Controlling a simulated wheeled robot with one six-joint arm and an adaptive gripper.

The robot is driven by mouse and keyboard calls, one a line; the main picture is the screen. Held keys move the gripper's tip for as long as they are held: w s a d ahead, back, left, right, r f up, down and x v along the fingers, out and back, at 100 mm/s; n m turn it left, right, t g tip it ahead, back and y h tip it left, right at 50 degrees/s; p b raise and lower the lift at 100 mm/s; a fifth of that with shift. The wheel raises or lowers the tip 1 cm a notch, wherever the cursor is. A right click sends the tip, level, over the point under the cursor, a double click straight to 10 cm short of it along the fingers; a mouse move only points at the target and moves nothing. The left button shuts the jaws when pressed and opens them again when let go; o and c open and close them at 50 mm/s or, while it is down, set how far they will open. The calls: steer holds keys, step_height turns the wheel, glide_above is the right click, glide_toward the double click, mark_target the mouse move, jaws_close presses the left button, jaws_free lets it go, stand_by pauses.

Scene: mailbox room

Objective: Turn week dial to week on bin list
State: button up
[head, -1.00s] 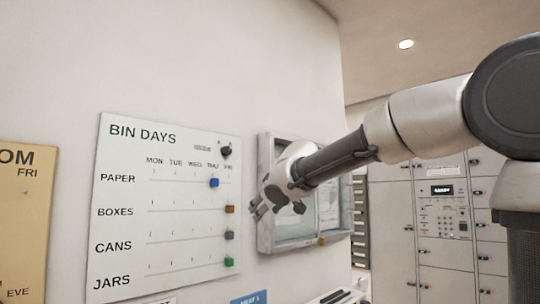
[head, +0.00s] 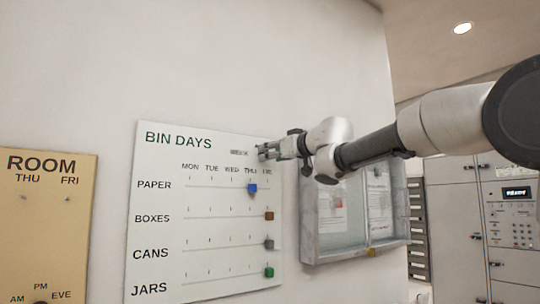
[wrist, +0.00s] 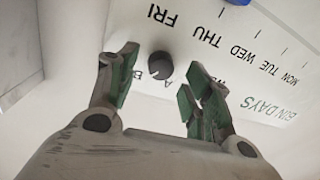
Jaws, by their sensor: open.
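The white BIN DAYS board (head: 160,215) hangs on the wall in the head view. In the wrist view the week dial (wrist: 160,66) is a small dark round knob on the board (wrist: 205,22), with a letter A and part of a B beside it. My gripper (head: 264,153) is at the board's upper right corner in the head view and hides the dial there. In the wrist view my gripper (wrist: 155,85) is open, its green-padded fingers on either side of the dial and apart from it. I cannot tell how deep the fingertips reach.
Blue (head: 252,188), brown (head: 269,216), grey (head: 269,244) and green (head: 269,272) sliders sit on the board's rows below. A framed glass case (head: 350,215) stands out from the wall to the right. A yellow ROOM board (head: 60,225) hangs at left.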

steer(key=shift+x, duration=1.05)
steer(key=c, duration=1.1)
steer(key=shift+o, duration=0.2)
steer(key=shift+n, duration=0.4)
steer(key=shift+s+a+r+n+h, duration=0.1)
steer(key=shift+n+h, duration=0.3)
steer(key=shift+n, duration=3.1)
steer(key=shift+n+h, duration=0.4)
steer(key=shift+n, duration=3.1)
